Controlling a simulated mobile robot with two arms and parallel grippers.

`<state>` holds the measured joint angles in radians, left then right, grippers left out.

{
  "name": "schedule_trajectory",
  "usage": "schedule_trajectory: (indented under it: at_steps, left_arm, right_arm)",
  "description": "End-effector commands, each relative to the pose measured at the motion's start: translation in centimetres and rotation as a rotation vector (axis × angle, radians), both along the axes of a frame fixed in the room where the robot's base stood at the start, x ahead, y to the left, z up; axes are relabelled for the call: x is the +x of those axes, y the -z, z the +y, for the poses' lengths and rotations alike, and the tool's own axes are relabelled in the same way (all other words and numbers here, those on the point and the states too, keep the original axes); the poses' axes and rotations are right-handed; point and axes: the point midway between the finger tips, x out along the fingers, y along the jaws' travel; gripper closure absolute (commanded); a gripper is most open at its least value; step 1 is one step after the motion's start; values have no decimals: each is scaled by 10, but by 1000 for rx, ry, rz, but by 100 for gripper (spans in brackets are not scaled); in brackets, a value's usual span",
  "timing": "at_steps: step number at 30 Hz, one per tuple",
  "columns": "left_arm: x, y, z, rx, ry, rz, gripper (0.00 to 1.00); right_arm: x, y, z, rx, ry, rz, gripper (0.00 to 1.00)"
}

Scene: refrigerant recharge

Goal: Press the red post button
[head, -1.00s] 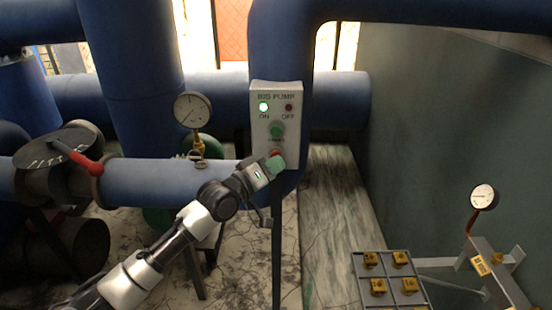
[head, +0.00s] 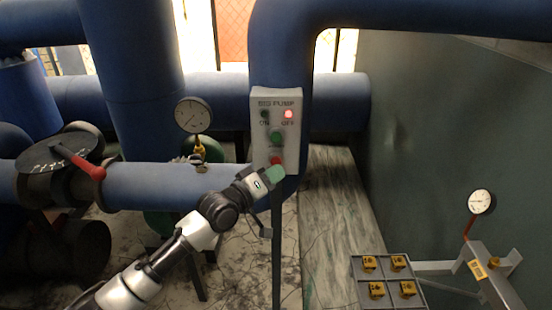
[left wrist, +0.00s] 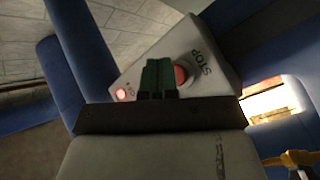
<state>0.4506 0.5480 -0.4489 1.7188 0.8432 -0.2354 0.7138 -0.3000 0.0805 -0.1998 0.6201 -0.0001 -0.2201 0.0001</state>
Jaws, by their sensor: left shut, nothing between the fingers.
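The white pump control box (head: 260,152) stands upright on a post. Its red button (head: 277,160) is low on the front face, below a green button (head: 276,137). The red OFF lamp (head: 288,114) is lit, and the ON lamp (head: 264,114) is dark. My left gripper (head: 275,174) is shut and empty, its green fingertips just below the red button. In the left wrist view, the green fingers (left wrist: 158,76) partly cover the red button (left wrist: 181,75), beside the word STOP. Whether they touch it I cannot tell. My right gripper is not in view.
Blue pipes (head: 130,185) run behind and left of the box. A pressure gauge (head: 193,115) and a red-handled valve (head: 78,160) are at left. A grey tray (head: 370,284) with several yellow pieces and another gauge (head: 481,201) are at lower right.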

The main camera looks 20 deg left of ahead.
Motion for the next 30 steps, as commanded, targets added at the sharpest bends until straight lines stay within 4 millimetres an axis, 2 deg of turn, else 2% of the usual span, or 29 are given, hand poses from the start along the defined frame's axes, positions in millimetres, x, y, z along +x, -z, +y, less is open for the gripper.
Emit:
schedule_trajectory:
  at_steps: [11, 22, 30]
  left_arm:
    - [-4, -1, -1, 0, 0, 2, 100]
    - [-38, -3, -11, -2, 0, 4, 100]
    - [-49, 0, -14, 1, 0, 0, 100]
  right_arm:
    - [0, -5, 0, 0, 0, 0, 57]
    - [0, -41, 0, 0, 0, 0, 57]
    - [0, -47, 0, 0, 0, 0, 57]
